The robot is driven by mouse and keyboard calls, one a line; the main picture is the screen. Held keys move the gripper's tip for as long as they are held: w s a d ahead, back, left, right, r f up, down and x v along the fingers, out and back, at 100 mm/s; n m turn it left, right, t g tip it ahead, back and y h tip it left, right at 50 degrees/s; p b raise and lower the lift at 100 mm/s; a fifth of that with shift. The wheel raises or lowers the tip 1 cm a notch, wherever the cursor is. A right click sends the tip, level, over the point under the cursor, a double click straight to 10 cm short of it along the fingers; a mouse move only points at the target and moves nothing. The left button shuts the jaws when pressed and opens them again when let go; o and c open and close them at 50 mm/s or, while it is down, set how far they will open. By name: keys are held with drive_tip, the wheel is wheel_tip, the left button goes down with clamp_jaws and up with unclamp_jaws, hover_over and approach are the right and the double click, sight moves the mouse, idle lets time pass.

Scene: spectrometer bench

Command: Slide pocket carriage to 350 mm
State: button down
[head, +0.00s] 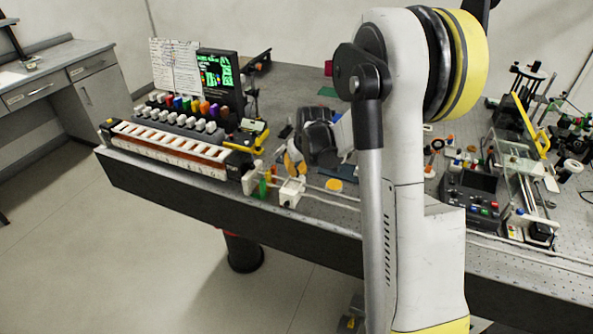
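A small white open-topped block (291,193), which looks like the pocket carriage, sits at the bench's front edge, at the left end of thin pale rails (335,203). The rails run right behind my arm. I cannot read any millimetre scale. My gripper (299,155) seems to be the dark part left of my white arm, above the bench and a little behind the white block. It looks apart from the block. Its fingers are too small and dark to tell open from shut, and my arm hides part of the rails.
A rack with a row of slots (170,146), coloured knobs and a dark display (217,75) stand at the bench's left. A green vial (263,187) stands beside the white block. A control box (472,195) and optical parts crowd the right. A yellow disc (333,185) lies near the rails.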

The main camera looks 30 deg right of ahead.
drive_tip(key=s+d, duration=0.4)
drive_tip(key=s, duration=0.2)
drive_tip(key=s+d, duration=0.5)
drive_tip(key=s, duration=0.1)
drive_tip(key=s+d+b, duration=0.1)
drive_tip(key=s+d, duration=0.4)
drive_tip(key=s, duration=0.2)
drive_tip(key=shift+d+f, duration=0.15)
drive_tip(key=c, duration=1.4)
unclamp_jaws()
drive_tip(key=shift+w, duration=0.1)
drive_tip(key=v, duration=1.2)
drive_tip(key=shift+w, duration=0.1)
